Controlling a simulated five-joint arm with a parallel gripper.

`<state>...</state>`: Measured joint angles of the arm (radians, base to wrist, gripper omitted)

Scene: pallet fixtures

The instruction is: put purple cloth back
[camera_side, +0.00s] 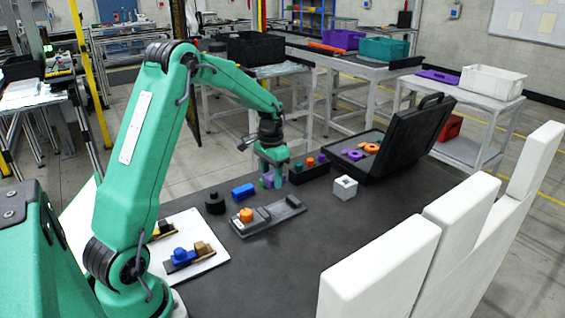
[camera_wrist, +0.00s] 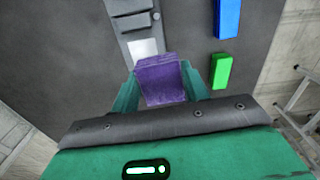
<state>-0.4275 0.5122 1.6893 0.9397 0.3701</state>
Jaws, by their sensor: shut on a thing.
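The purple cloth (camera_wrist: 160,80) sits between the two green fingers of my gripper (camera_wrist: 163,88) in the wrist view. It looks like a compact, folded bundle. In the side view my gripper (camera_side: 271,181) points down over the dark table, with a small bit of purple showing at its fingers. My gripper is shut on the cloth. The side view does not show clearly whether the cloth touches the table. The lower part of the cloth is hidden by the gripper body in the wrist view.
A blue block (camera_side: 243,191), a black round part (camera_side: 214,203) and a grey fixture (camera_side: 283,214) stand near my gripper. A black tray (camera_side: 318,174) is close on its right. Beyond are a pale cube (camera_side: 345,188) and an open black case (camera_side: 385,167).

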